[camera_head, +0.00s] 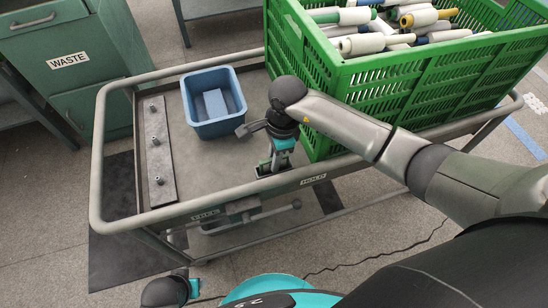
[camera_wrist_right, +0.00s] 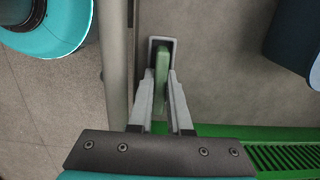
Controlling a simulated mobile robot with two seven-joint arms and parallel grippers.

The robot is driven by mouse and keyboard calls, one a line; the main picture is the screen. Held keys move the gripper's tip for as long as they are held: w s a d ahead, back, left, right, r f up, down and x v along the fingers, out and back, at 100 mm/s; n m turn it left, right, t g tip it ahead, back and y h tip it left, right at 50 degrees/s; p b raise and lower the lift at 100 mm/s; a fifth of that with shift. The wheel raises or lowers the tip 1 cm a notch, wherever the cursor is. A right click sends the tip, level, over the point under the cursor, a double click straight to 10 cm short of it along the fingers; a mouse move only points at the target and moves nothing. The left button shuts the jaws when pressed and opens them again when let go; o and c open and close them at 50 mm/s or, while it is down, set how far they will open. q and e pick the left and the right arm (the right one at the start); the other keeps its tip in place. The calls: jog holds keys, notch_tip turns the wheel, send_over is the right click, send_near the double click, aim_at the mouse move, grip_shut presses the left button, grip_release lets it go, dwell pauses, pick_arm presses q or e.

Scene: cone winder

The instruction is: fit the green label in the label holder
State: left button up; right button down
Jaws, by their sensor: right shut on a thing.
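My right gripper (camera_head: 276,164) points down at the cart's near edge, beside the green crate. In the wrist view its two grey fingers (camera_wrist_right: 161,100) are shut on the green label (camera_wrist_right: 162,66), a narrow upright piece. The label holder (camera_wrist_right: 152,42) is a small grey rectangular frame beside the cart rail. The label lies inside the holder's outline in this view; how deep it sits, I cannot tell. In the head view the holder (camera_head: 262,171) is partly hidden by the gripper. My left gripper is not in view.
A green crate (camera_head: 400,85) of yarn cones stands right of the gripper. A blue bin (camera_head: 222,127) stands behind it to the left. A grey strip with several pegs (camera_head: 158,150) lies at left. The cart rail (camera_head: 190,213) runs along the near edge.

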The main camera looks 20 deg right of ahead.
jog(key=shift+f, duration=0.2)
dwell(0.4)
jog(key=c, duration=0.8)
grip_release()
jog(key=shift+o, duration=0.4)
jog(key=o, duration=0.4)
jog(key=shift+o, duration=0.2)
jog(key=shift+s, duration=0.1)
jog(key=shift+s, duration=0.1)
